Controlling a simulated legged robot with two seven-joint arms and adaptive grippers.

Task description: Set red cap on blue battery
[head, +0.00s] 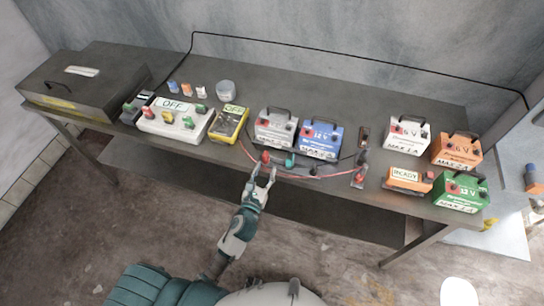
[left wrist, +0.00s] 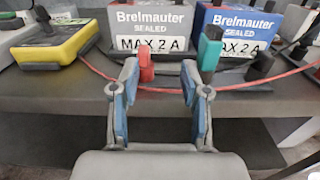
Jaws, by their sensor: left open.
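The blue battery (head: 320,138), a box with a dark handle and a 12 V label, stands near the table's front edge. It also shows at the top right of the left wrist view (left wrist: 236,22). A red cap (head: 265,157) stands upright at the table's front edge, in front of the grey battery. In the left wrist view the red cap (left wrist: 146,64) is between the fingertips, nearer the left finger. My left gripper (head: 264,176) is open, its fingertips close to the cap; contact is unclear. My right gripper is not in view.
A teal cap (head: 290,160) stands right of the red one, near a red cable. The grey battery (head: 276,127) is left of the blue one. A yellow meter (head: 229,124) and white switch box (head: 176,120) stand further left. White, orange and green batteries (head: 461,191) stand right.

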